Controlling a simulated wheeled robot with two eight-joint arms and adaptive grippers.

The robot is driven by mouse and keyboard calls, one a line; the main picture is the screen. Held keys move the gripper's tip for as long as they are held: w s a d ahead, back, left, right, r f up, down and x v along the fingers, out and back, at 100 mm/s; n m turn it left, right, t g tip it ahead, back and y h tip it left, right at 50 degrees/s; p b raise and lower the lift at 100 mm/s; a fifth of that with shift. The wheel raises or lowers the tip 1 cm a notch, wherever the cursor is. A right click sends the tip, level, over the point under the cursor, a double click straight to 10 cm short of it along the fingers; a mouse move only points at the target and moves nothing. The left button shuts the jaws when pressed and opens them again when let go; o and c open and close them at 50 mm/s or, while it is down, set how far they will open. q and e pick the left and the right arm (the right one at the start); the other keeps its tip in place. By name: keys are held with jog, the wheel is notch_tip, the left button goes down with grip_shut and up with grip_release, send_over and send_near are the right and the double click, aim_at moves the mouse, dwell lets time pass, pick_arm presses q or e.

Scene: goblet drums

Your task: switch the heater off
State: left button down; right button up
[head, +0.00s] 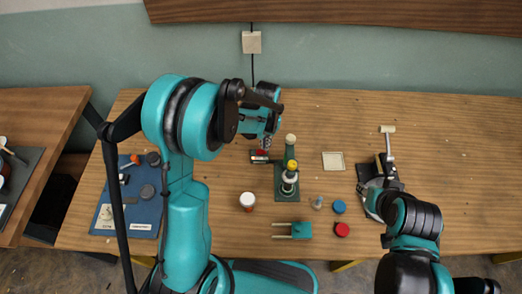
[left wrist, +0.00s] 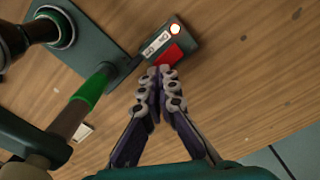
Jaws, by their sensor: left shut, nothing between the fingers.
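The heater's switch box (head: 259,160) is small and dark, left of the green stand's upper end. In the left wrist view the box (left wrist: 186,37) shows a red rocker (left wrist: 172,54), a white label and a bright, glowing lamp (left wrist: 175,29). My left gripper (head: 265,147) is shut and empty, its fingertips (left wrist: 161,71) at the rocker's near edge. I cannot tell whether they touch it. The green stand (head: 282,193) carries a dark and yellow fitting. My right gripper (head: 379,186) is over the table's right part; its fingers are unclear.
A blue mat (head: 109,218) with tools lies at left. A pale square (head: 333,161) lies right of the stand. The far right is clear.

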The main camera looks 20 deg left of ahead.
pick_arm(q)
jog(key=shift+f+b, duration=1)
jog(key=shift+f, duration=0.2)
dwell(0.4)
jog(key=shift+r, duration=0.1)
jog(key=shift+r+p, duration=2.45)
jog(key=shift+r, duration=1.05)
jog(key=shift+s+f, duration=0.1)
